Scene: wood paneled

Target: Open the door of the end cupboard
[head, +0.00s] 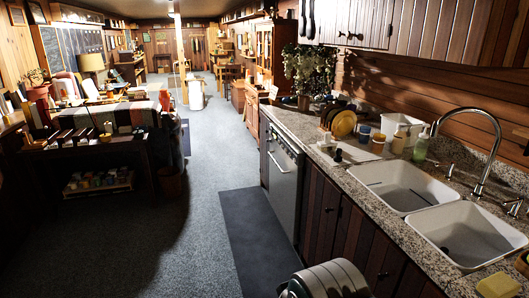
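A run of dark wood lower cupboards is under the granite counter in the head view. A narrow dark cupboard front (264,155) is at the far end of the counter, beyond the dishwasher; it appears closed, seen at a steep angle. Nearer, closed panelled cupboard doors (318,205) with small dark knobs are under the sink. I cannot tell for sure which of these is the end cupboard. The nearest doors run out of the frame at the bottom. My gripper is not in view.
A silver dishwasher (283,185) sits between the cupboards. A dark mat (258,245) lies before it. A grey ribbed rounded shape (325,281) is at the bottom edge, unidentified. The carpeted aisle (205,180) is clear; a cluttered table (90,160) stands left.

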